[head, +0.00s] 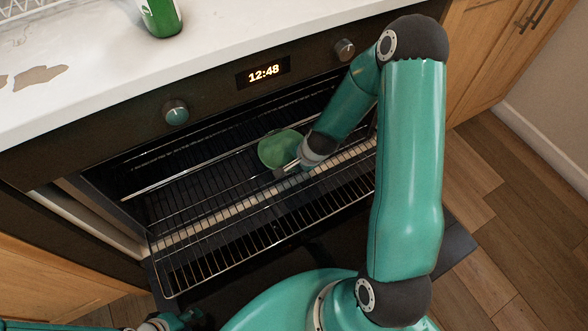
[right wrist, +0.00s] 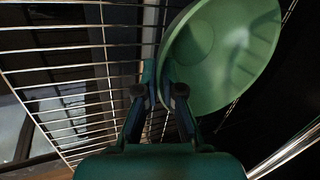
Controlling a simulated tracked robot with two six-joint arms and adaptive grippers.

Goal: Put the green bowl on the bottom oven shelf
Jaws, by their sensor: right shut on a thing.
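The green bowl (head: 281,148) is at the oven opening, right of its middle, above the wire bars in the head view. My right gripper (head: 287,171) is shut on the bowl's near rim. In the right wrist view the bowl (right wrist: 225,50) is tilted, its rim between the fingertips (right wrist: 162,92). A wire oven shelf (head: 215,247) sticks out of the oven in front of the bowl. Whether the bowl touches any bars, I cannot tell. My left gripper (head: 172,321) is at the bottom edge, partly cut off; its fingers are unclear.
The oven is open, its dark door (head: 455,243) lowered below the shelf. A control panel with knobs (head: 175,112) and a clock runs above the opening. The white counter (head: 95,75) above carries a green container (head: 161,17). The shelf's front left part is empty.

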